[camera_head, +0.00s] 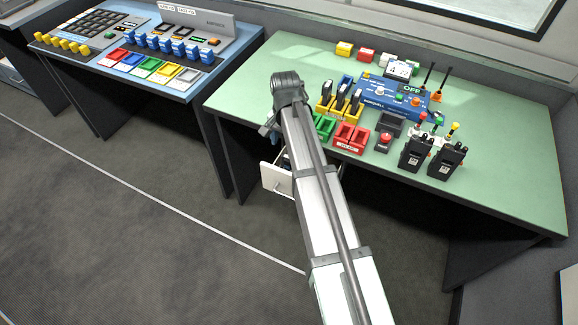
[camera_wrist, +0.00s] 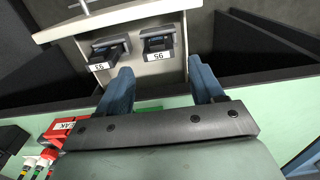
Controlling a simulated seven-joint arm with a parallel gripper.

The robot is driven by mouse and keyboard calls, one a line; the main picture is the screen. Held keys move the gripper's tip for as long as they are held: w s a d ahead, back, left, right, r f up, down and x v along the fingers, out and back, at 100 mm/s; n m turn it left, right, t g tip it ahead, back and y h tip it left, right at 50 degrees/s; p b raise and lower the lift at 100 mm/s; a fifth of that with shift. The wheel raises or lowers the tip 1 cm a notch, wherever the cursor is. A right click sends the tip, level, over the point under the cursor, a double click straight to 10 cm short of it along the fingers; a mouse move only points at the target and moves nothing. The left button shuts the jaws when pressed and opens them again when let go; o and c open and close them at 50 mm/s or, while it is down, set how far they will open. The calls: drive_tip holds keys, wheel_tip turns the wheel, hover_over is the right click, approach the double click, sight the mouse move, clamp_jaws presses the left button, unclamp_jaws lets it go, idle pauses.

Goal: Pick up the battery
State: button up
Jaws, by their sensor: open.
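An open white drawer (camera_head: 277,180) juts out under the front edge of the green desk. In the wrist view the drawer (camera_wrist: 150,78) holds two black blocks in grey holders, which look like batteries. The left battery (camera_wrist: 104,52) has a white label that seems to read 53. The right battery (camera_wrist: 157,44) has a label that seems to read 95. My gripper (camera_wrist: 161,64) is open and empty, with its blue fingers spread over the drawer's near part, and the right battery lies just beyond the gap. In the head view my arm mostly hides the gripper and drawer contents.
The desk edge lies close under my gripper. A blue console (camera_head: 150,75) stands at left. The floor is clear.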

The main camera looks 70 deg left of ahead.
sight(287, 160)
wheel_tip(287, 160, down, 6)
drive_tip(key=shift+w+a+f, duration=0.1)
drive_tip(key=shift+w+f, duration=0.15)
drive_tip(key=shift+f, duration=1.05)
drive_tip(key=shift+w+a+f, duration=0.1)
drive_tip(key=shift+w+f, duration=0.1)
drive_tip(key=shift+f, duration=1.1)
drive_tip(key=shift+c, duration=0.3)
drive_tip(key=c, duration=0.7)
drive_tip(key=shift+r, duration=0.1)
wheel_tip(287, 160, up, 10)
drive_tip(key=shift+f, duration=0.1)
